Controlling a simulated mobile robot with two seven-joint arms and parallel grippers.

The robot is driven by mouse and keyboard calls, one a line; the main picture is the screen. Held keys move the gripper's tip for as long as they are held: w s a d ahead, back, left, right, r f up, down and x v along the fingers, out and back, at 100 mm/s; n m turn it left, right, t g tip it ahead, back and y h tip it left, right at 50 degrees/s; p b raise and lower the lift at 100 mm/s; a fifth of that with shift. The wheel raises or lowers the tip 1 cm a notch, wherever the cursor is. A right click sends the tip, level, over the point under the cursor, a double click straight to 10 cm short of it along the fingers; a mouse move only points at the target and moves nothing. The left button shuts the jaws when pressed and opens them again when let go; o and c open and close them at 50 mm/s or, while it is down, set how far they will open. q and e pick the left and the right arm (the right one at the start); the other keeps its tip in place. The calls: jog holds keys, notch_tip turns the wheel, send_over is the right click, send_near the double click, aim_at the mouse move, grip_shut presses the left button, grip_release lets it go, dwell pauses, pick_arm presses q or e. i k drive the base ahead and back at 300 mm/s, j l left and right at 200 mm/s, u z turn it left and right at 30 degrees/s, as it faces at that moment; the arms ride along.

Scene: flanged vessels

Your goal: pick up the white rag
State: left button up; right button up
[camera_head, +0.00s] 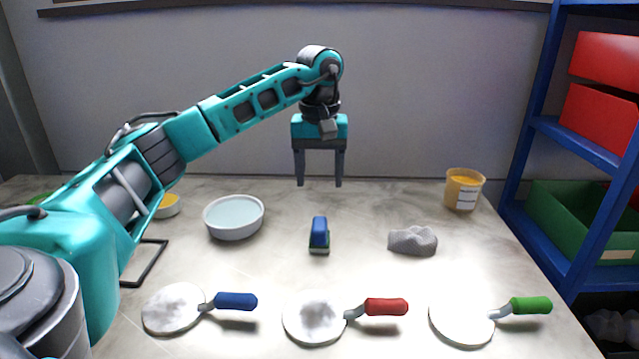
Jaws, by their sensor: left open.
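The rag (413,241) lies crumpled on the right half of the table and looks light grey-white. My left gripper (319,184) hangs fingers down over the back of the table, above and to the left of the rag. Its two fingers are apart with nothing between them. The gripper does not touch the rag. My right gripper does not show.
A blue-green brush or sponge (319,236) stands left of the rag. A bowl of water (234,217) is further left, and an orange-filled tub (463,189) stands behind right. Blue-, red- and green-handled discs (458,324) line the front. A blue shelf (568,150) borders the right.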

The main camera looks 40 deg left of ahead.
aim_at(417, 241)
jog(key=k, duration=1)
